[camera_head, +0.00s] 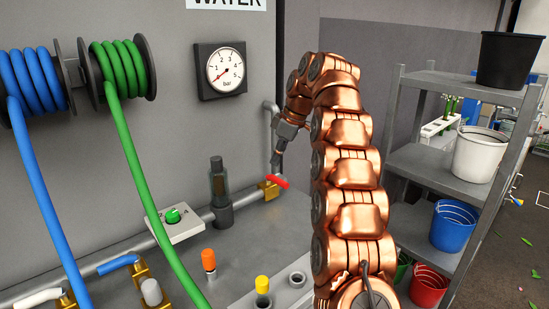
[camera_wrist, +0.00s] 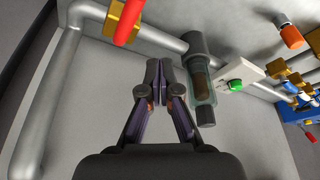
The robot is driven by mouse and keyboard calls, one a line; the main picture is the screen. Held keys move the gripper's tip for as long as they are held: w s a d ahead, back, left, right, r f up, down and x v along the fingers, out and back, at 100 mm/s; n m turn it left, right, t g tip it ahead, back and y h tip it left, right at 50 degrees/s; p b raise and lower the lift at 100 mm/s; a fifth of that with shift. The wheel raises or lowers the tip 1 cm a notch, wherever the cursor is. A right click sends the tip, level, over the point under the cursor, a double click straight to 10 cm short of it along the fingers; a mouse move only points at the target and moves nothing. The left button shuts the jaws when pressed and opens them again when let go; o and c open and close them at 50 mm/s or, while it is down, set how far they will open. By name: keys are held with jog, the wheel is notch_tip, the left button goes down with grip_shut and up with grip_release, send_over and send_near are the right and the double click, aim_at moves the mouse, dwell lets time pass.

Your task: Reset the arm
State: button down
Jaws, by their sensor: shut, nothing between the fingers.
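My copper-coloured arm rises at the centre of the head view and bends over toward the pipework. My gripper (camera_head: 277,163) points down just above the red valve handle (camera_head: 279,181) on its brass fitting (camera_head: 268,190). In the wrist view my gripper (camera_wrist: 160,68) is shut and empty, its two fingertips together. The red handle (camera_wrist: 130,22) shows there at the top, left of the fingertips and apart from them. The clear filter housing (camera_wrist: 201,90) is to the right of the fingers.
A grey pipe (camera_head: 240,200) runs along the bench, with a green knob (camera_head: 172,215) on a white box. A gauge (camera_head: 221,70) and green (camera_head: 125,75) and blue (camera_head: 38,75) hose reels are on the wall. A shelf (camera_head: 430,165) with buckets stands right of my arm.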

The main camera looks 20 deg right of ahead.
jog(key=s+a+r+m+g+p, duration=0.1)
jog(key=s+a+m+p, duration=0.3)
jog(key=s, duration=0.6)
jog(key=s+a+r+m+g+p, duration=0.1)
jog(key=s+a+r, duration=0.1)
jog(key=s+a, duration=0.55)
jog(key=s+f+m+h, duration=0.1)
jog(key=s+f, duration=0.2)
jog(key=s, duration=0.7)
jog(key=s+f+m+g+h+p, duration=0.1)
jog(key=s+f, duration=0.3)
jog(key=s, duration=0.6)
jog(key=s+f+m+g+h+p, duration=0.1)
jog(key=s+f+m, duration=0.2)
jog(key=s, duration=0.7)
jog(key=shift+s+f, duration=0.3)
jog(key=shift+s, duration=0.05)
